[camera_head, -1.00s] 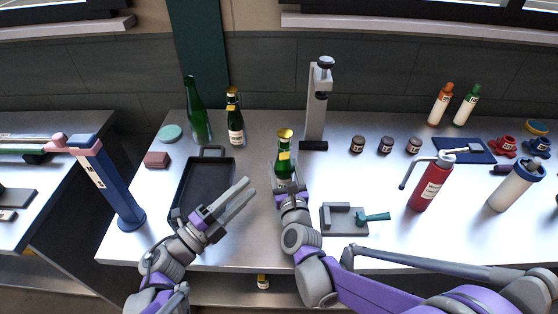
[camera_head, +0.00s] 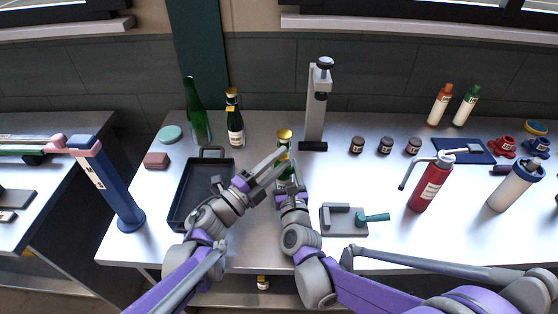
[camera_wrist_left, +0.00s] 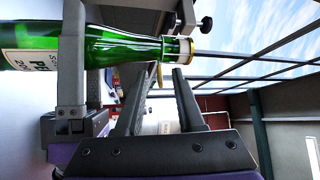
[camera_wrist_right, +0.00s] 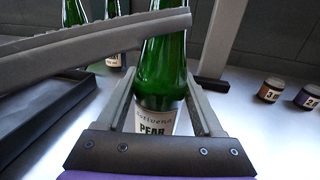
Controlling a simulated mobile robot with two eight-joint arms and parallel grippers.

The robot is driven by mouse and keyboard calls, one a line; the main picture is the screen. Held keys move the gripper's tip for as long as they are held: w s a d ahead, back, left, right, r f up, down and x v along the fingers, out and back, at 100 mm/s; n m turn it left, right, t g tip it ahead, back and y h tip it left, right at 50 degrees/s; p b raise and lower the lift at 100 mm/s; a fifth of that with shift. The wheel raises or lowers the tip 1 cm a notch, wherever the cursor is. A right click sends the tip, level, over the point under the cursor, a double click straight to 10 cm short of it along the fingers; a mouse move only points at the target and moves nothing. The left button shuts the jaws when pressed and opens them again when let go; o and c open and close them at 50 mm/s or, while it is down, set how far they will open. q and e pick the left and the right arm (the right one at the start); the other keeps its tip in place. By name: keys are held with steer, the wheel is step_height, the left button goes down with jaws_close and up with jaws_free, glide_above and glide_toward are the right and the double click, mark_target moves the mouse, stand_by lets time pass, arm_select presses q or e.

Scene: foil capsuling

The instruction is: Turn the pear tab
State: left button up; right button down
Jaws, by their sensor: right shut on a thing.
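The green pear bottle (camera_wrist_right: 160,80), labelled PEAR, stands upright on the bench with a gold top (camera_head: 284,134). My right gripper (camera_head: 290,187) is shut on its body; in the right wrist view its fingers (camera_wrist_right: 160,100) flank the label. My left gripper (camera_head: 283,160) is open beside the bottle's upper part. In the left wrist view its parted fingers (camera_wrist_left: 155,90) are close to the bottle neck (camera_wrist_left: 150,48), which lies off to one side of the gap. A small yellow piece (camera_wrist_left: 158,76) shows near the neck; I cannot tell whether it is the tab.
A dark tray (camera_head: 190,205) lies under my left arm. A grey fixture (camera_head: 342,222) with a teal handle lies right of my right gripper.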

arm_select(q)
jaws_close()
stand_by(0.3)
steer(key=shift+f+n+t+h, duration=0.15)
steer(key=shift+n+t+h, duration=0.15)
steer(key=shift+n+t, duration=1.1)
jaws_free()
steer(key=shift+s, duration=0.1)
steer(key=v, duration=0.7)
steer(key=shift+a, duration=0.2)
